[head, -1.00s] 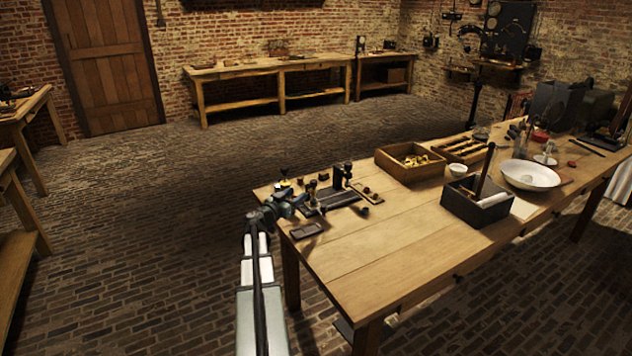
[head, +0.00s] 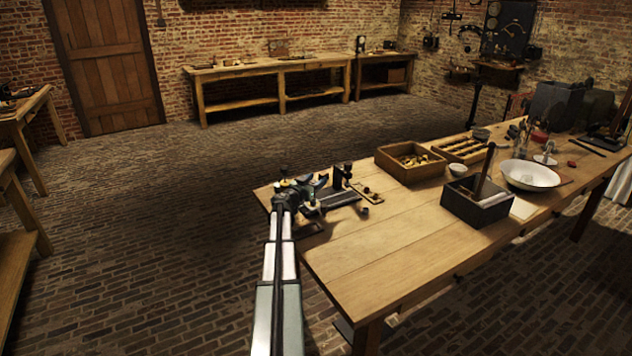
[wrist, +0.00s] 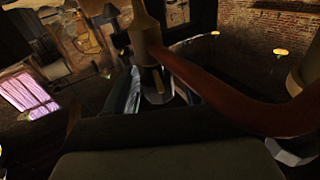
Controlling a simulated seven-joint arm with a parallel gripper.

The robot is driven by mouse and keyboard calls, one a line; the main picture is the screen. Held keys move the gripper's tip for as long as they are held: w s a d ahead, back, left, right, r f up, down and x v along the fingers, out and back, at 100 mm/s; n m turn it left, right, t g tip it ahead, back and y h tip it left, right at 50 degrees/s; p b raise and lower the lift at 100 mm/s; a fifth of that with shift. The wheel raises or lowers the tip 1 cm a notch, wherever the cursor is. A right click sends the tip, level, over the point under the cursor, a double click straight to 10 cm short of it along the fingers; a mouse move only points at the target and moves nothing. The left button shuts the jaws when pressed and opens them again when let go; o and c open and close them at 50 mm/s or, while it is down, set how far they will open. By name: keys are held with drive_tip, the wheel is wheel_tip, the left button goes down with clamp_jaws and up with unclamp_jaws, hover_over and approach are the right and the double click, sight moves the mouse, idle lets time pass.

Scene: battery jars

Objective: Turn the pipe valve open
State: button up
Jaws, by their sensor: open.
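A reddish-brown curved bar (wrist: 225,98) runs from beside this piece to the right edge, close to the camera. These may be parts of the pipe valve, but I cannot tell for sure. I cannot tell whether the jaws touch either one. In the head view my arm and gripper cover part of this area, and no valve is clearly identifiable.
A dark upright fitting (head: 343,175) stands just right of my gripper, by a flat brass-coloured plate (head: 367,193). Farther right are a wooden tray (head: 385,165), a dark box (head: 462,210) and a white basin (head: 530,187). The bench's near middle (head: 375,255) is clear.

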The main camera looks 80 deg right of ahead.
drive_tip(key=shift+s+d, duration=0.1)
drive_tip(key=shift+d, duration=0.15)
drive_tip(key=shift+c, duration=0.2)
drive_tip(key=c, duration=0.9)
